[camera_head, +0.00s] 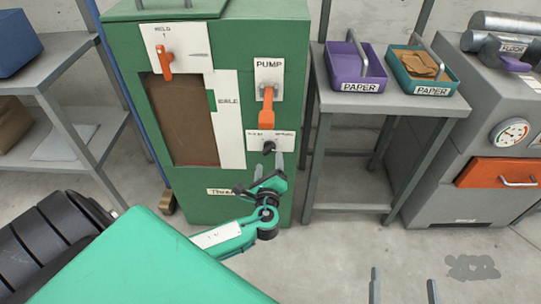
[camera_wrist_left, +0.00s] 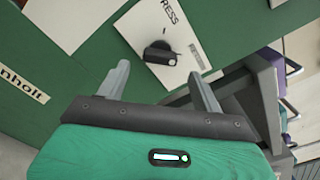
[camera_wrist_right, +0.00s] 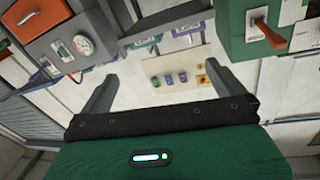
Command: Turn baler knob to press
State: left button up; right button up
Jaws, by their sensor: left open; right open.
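The green baler (camera_head: 205,45) stands ahead of me. Its small black knob (camera_head: 268,148) sits on a white plate (camera_head: 285,144) low on the right of its front. The knob also shows in the left wrist view (camera_wrist_left: 160,54), with the word PRESS readable on the plate beside it. My left gripper (camera_head: 269,167) is open just below the knob. In the left wrist view the knob lies ahead of and between the finger tips (camera_wrist_left: 158,72), apparently not gripped. My right gripper (camera_head: 404,285) is open and empty over the floor, far from the knob.
Above the knob is an orange PUMP lever (camera_head: 267,110). Another orange lever (camera_head: 166,60) is at the upper left. A metal table (camera_head: 400,101) with purple (camera_head: 354,70) and teal (camera_head: 424,76) PAPER trays stands close right. A grey machine (camera_head: 480,110) is beyond it. Floor at front right is clear.

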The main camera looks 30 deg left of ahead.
aim_at(270, 153)
pick_arm(q)
jog(key=x, duration=0.5)
jog(key=shift+b, duration=0.3)
pick_arm(e)
jog(key=r, duration=0.1)
jog(key=r+t, duration=0.1)
jog(key=w+d+r+t, duration=0.1)
jog(key=shift+r, duration=0.3)
pick_arm(q)
jog(key=c, duration=1)
